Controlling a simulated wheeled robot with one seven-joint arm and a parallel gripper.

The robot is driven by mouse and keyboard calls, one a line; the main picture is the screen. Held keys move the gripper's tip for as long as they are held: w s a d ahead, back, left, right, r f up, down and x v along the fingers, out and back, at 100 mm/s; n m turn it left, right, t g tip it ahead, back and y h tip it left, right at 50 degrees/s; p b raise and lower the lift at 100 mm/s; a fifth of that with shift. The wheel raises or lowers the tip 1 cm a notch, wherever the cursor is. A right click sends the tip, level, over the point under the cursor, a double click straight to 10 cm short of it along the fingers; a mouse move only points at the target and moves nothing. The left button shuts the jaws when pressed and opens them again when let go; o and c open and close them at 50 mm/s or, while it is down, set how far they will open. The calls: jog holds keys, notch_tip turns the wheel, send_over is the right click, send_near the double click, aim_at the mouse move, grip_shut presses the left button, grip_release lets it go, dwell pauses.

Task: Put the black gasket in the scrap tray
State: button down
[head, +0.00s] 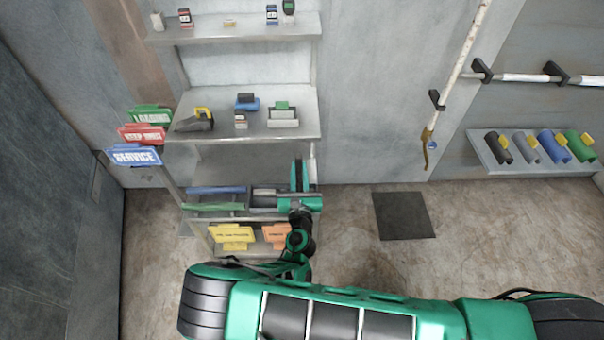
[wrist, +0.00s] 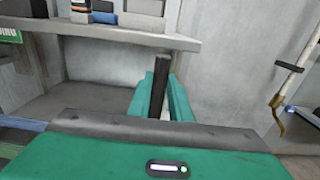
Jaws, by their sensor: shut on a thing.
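My gripper (head: 298,178) is at the right end of the lower shelves of the rack. In the wrist view my gripper (wrist: 164,92) has its two green fingers shut on a slim black bar, the black gasket (wrist: 160,76). The gasket sticks up beyond the fingertips; its lower part is hidden between them. On the bottom level are a yellow sign (head: 232,235) and an orange sign (head: 276,234). Their lettering is too small to read, so I cannot tell which marks the scrap tray. The trays there are partly hidden by my arm.
A blue strip (head: 216,190) and a green strip (head: 214,207) lie on the lower shelf. The middle shelf (head: 220,128), holding several devices, overhangs behind my gripper. Coloured signs (head: 138,155) jut out left. A white pole (head: 460,70) hangs right. The floor beside a dark mat (head: 404,215) is clear.

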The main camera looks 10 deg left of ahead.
jog(key=shift+f, duration=0.45)
jog(key=shift+f, duration=0.15)
jog(key=c, duration=1.6)
grip_release()
jog(key=v, duration=1.2)
jog(key=shift+s, duration=0.1)
